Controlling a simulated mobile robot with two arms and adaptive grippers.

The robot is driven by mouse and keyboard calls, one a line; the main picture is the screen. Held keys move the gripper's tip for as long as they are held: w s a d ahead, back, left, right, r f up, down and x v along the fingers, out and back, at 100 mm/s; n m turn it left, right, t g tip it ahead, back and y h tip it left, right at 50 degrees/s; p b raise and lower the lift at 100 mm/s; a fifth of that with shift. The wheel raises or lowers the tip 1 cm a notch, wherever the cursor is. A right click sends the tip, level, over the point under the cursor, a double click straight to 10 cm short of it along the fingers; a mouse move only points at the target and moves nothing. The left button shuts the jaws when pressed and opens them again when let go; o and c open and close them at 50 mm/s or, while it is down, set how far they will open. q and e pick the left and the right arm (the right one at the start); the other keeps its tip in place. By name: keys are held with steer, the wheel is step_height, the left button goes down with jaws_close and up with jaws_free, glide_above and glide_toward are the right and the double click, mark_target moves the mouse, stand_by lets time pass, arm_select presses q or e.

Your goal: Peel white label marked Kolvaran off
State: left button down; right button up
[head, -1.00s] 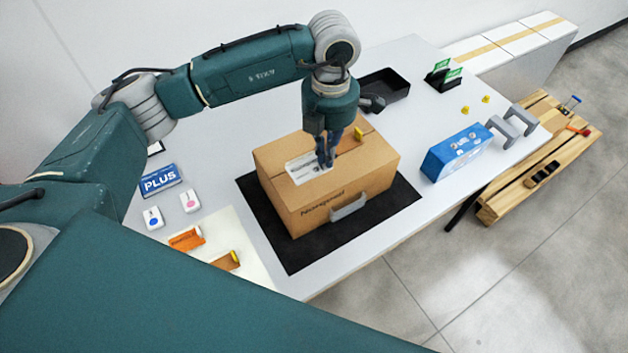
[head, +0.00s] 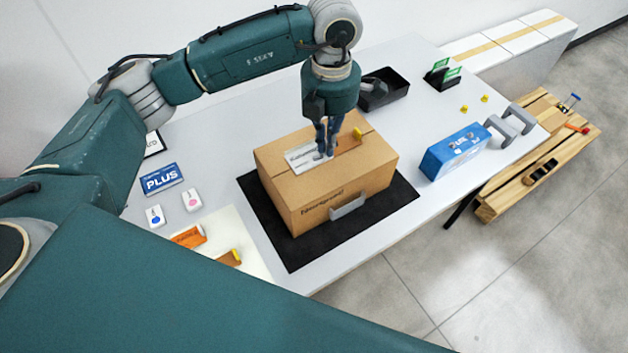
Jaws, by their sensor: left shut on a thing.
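The brown cardboard box (head: 355,185) stands on a black mat on the table. The white label (head: 302,158) lies at the left part of the box top, with dark lettering too small to read for sure. My left gripper (head: 326,152) points down over the box top and is shut on the right end of the label. The fingers hide that end, so I cannot tell how far it is lifted. My right gripper is not in view.
A yellow-tabbed brown strip (head: 350,142) lies right of the label. A grey handle (head: 348,206) is on the box front. A black tray (head: 388,90) stands behind, a blue case (head: 455,152) to the right. Small cards and an orange piece (head: 188,237) lie to the left.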

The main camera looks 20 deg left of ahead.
arm_select(q)
steer(key=shift+r+p, duration=0.7)
steer(key=shift+r, duration=1.45)
steer(key=s+d+b, duration=0.1)
steer(key=s+d, duration=0.1)
steer(key=s, duration=0.5)
steer(key=s+d+b, duration=0.1)
steer(key=s+d, duration=0.2)
steer(key=s, duration=0.5)
steer(key=shift+d, duration=0.25)
